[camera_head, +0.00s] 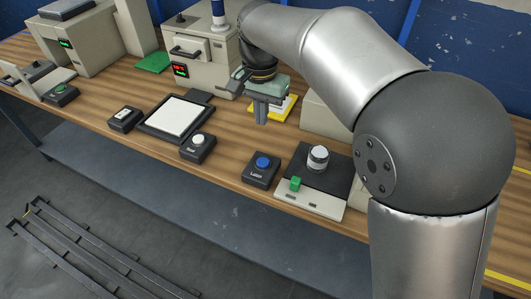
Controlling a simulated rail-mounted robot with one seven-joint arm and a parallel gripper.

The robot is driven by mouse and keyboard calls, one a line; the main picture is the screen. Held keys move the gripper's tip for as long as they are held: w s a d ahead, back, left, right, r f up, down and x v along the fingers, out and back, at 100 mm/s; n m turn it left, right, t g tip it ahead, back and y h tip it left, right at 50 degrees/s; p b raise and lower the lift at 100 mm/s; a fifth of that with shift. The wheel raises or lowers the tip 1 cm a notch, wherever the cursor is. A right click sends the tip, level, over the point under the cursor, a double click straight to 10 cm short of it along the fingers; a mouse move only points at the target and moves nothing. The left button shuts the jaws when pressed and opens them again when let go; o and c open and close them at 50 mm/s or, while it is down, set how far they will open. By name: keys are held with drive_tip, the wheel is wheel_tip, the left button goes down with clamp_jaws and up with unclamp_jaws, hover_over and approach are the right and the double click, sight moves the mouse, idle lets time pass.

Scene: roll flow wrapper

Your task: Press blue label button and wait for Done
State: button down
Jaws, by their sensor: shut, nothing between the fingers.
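The blue button (263,162) sits on a small black box with a white text label on its front, near the front edge of the wooden bench. My gripper (261,121) is shut and empty, pointing down above the bench, behind the blue button and apart from it. A machine behind it has a small red-lit display (180,70); its text is too small to read for sure. Another machine at the far left has a green-lit display (65,43), also too small to read.
A box with a white button (198,140) stands left of the blue one. A dark-framed white pad (178,117) lies further left. A yellow-edged pad (287,107) lies behind my gripper.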

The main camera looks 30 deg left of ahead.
sight(263, 162)
wheel_tip(263, 162, down, 14)
drive_tip(key=shift+d+f+p, duration=0.1)
drive_tip(key=shift+p, duration=0.55)
drive_tip(key=shift+f+b, duration=0.65)
drive_tip(key=shift+f, duration=0.15)
drive_tip(key=shift+s+d+f, duration=0.1)
drive_tip(key=shift+d+f, duration=0.05)
drive_tip(key=shift+f, duration=0.05)
wheel_tip(263, 162, up, 15)
drive_tip(key=p, duration=0.1)
drive_tip(key=shift+a+p, duration=0.2)
drive_tip(key=shift+p, duration=0.2)
